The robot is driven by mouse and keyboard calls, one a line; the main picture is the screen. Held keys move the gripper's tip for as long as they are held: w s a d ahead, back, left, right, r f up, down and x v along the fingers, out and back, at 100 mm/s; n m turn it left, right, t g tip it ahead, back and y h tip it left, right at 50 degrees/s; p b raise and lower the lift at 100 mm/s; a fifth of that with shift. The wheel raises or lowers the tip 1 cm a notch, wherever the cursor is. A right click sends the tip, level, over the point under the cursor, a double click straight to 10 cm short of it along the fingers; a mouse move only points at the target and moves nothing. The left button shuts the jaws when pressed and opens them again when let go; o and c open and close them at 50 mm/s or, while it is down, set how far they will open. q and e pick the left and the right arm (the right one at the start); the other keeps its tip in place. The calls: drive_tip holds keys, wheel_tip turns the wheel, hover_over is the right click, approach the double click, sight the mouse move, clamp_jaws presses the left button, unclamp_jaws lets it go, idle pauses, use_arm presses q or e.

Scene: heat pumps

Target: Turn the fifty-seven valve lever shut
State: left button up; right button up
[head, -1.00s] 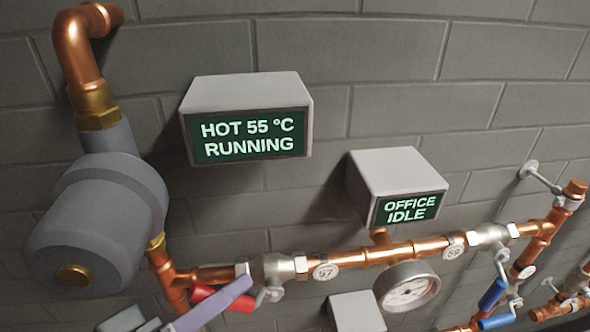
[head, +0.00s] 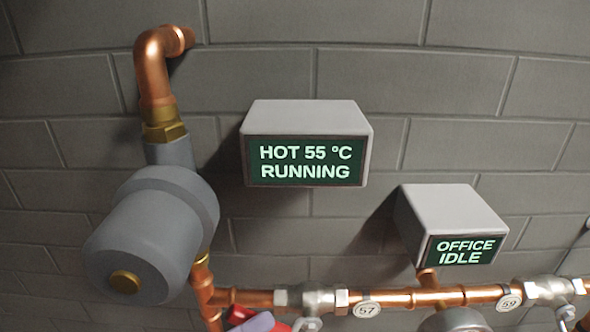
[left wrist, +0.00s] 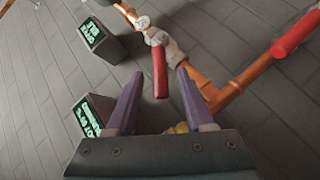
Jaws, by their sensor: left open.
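The fifty-seven valve (head: 312,299) sits on the copper pipe low in the head view, beside its round 57 tag (head: 367,310). Its red lever (head: 238,314) points left, roughly along the pipe, and is partly hidden by a purple finger of my left gripper (head: 258,323). In the left wrist view, the red lever (left wrist: 160,72) runs down from the valve (left wrist: 160,40), between the two open purple fingertips of my left gripper (left wrist: 159,76). I see gaps on both sides of the lever. My right gripper is in neither view.
A grey pump (head: 150,235) stands left of the valve. Two display boxes, HOT 55 °C RUNNING (head: 305,150) and OFFICE IDLE (head: 455,225), hang above the pipe. The fifty-nine tag (head: 509,299) is further right. Another red lever (left wrist: 296,34) shows at the right of the wrist view.

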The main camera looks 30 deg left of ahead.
use_arm(q)
drive_tip(key=b+v, duration=0.1)
drive_tip(key=v, duration=0.5)
drive_tip(key=shift+s+b, duration=0.2)
drive_tip(key=shift+b, duration=0.2)
drive_tip(key=shift+r, duration=0.1)
